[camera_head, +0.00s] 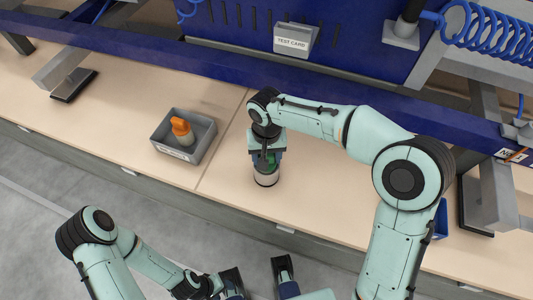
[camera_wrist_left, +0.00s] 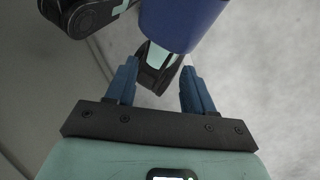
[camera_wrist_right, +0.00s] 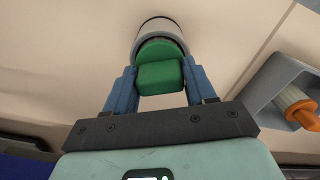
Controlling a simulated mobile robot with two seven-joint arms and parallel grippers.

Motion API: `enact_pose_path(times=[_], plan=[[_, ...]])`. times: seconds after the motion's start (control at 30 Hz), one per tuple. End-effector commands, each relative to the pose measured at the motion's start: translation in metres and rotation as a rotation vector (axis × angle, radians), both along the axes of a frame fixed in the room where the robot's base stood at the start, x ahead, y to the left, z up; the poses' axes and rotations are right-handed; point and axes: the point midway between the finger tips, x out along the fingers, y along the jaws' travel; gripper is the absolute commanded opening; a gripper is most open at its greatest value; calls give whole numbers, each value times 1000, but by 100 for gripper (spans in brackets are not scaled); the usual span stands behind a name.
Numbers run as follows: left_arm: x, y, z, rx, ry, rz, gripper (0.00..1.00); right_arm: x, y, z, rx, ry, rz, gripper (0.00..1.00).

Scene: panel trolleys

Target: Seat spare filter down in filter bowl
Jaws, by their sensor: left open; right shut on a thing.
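The spare filter shows as a green grip block (camera_wrist_right: 161,77) and a round green cap at the mouth of a pale grey cylinder with a dark rim, the filter bowl (camera_wrist_right: 160,26). In the head view the bowl (camera_head: 266,179) stands on the bench, with the green top (camera_head: 263,160) above its mouth. My right gripper (camera_wrist_right: 160,85) is shut on the green block. The filter's lower body is hidden, so I cannot tell how deep it sits. My left gripper (camera_wrist_left: 160,85) is open and empty, low near my body and away from the bench.
A grey bin (camera_head: 205,150) left of the bowl holds an orange-capped filter (camera_head: 182,130). A blue panel frame with a test card holder (camera_head: 294,40) runs behind the bench. Grey clamp feet (camera_head: 70,84) stand on the bench. Bare bench lies around the bowl.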

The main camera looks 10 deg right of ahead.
Motion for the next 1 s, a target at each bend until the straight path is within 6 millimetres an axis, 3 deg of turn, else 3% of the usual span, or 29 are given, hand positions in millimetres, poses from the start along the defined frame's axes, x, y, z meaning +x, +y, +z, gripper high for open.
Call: enact_pose_path(times=[0.23,0.27,0.33,0.67,0.9,1.0], plan=[[-1,0,-5,0,1,0,53,0,0,-7,0,0,0,5],[-1,0,-4,0,1,0,53,0,0,-6,0,0,0,65],[-1,0,-4,0,1,0,53,0,0,-6,0,0,0,85],[0,0,-4,0,-1,0,53,0,0,-6,0,0,0,85],[13,0,2,5,-43,7,53,0,0,-6,0,0,0,85],[12,0,9,4,-38,6,53,0,0,5,0,-1,0,85]])
